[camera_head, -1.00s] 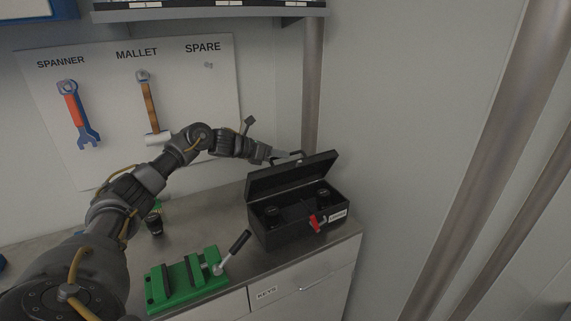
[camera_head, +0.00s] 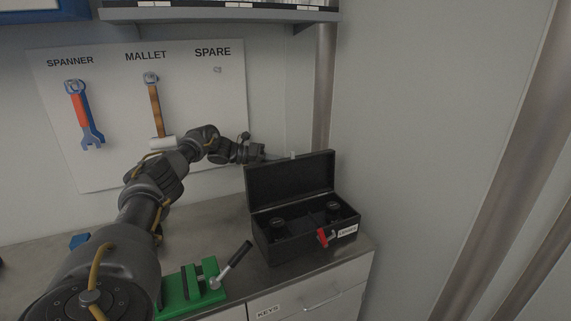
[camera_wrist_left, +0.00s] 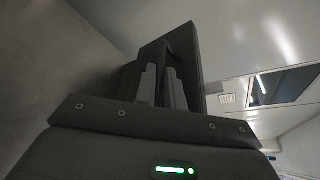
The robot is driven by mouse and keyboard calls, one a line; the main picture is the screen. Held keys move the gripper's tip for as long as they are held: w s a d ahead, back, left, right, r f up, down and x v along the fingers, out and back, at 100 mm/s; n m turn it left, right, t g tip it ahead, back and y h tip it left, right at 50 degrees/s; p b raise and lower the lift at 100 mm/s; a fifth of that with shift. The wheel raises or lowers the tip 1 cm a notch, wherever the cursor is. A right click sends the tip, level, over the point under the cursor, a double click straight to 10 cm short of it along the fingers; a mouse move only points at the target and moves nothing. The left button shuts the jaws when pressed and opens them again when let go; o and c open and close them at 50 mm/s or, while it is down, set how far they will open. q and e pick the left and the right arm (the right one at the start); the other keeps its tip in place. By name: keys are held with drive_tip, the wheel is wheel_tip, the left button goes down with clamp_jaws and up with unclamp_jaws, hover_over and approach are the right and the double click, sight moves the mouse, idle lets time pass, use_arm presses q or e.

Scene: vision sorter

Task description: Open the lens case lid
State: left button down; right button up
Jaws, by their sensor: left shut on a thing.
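The black lens case (camera_head: 318,247) stands on the bench at the right, with dark round lenses inside, a red latch (camera_head: 322,237) and a white label on its front. Its lid (camera_head: 290,183) stands about upright at the back edge. My left gripper (camera_wrist_left: 161,82) reaches behind the lid in the head view, where the lid hides most of it. In the left wrist view its two fingers are close together against the lid (camera_wrist_left: 183,50), shut on what appears to be the lid's handle. My right gripper is not in view.
A green vise (camera_head: 190,290) with a lever stands left of the case. A white board (camera_head: 110,100) with a spanner (camera_head: 84,115) and a mallet (camera_head: 156,110) hangs on the wall behind. A metal post (camera_head: 323,90) rises behind the case. A shelf (camera_head: 220,14) is above.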

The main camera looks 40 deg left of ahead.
use_arm(q)
drive_tip(key=shift+f, duration=0.3)
drive_tip(key=c, duration=1.5)
unclamp_jaws()
drive_tip(key=shift+r, duration=0.1)
drive_tip(key=shift+s+a, duration=0.1)
drive_tip(key=shift+a, duration=0.05)
drive_tip(key=b+v, duration=0.1)
drive_tip(key=v, duration=0.6)
drive_tip(key=shift+s+a, duration=0.1)
drive_tip(key=shift+s, duration=0.05)
